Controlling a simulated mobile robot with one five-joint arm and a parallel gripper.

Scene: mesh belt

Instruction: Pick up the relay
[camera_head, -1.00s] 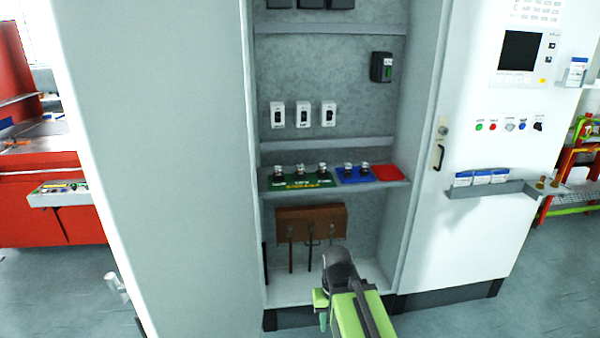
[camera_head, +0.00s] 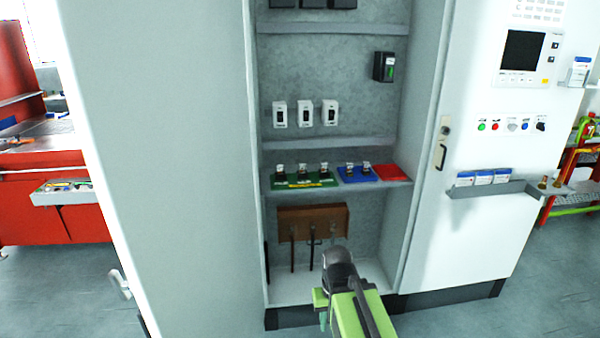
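Several small relay-like parts with dark bases and clear tops stand in a row on the middle shelf of an open cabinet. Some are on a green mat (camera_head: 300,184), such as one small part (camera_head: 302,171), and two are on a blue mat (camera_head: 357,176), such as another small part (camera_head: 366,168). I cannot tell which one is the relay. My green and dark arm rises at the bottom, in front of the cabinet. The fingers of my gripper do not show.
A red mat (camera_head: 391,172) lies empty at the shelf's right end. White switch boxes (camera_head: 305,113) are on the wall above. A brown block (camera_head: 313,219) with rods is below. The open cabinet door (camera_head: 160,150) stands at left, and a white control panel (camera_head: 500,220) at right.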

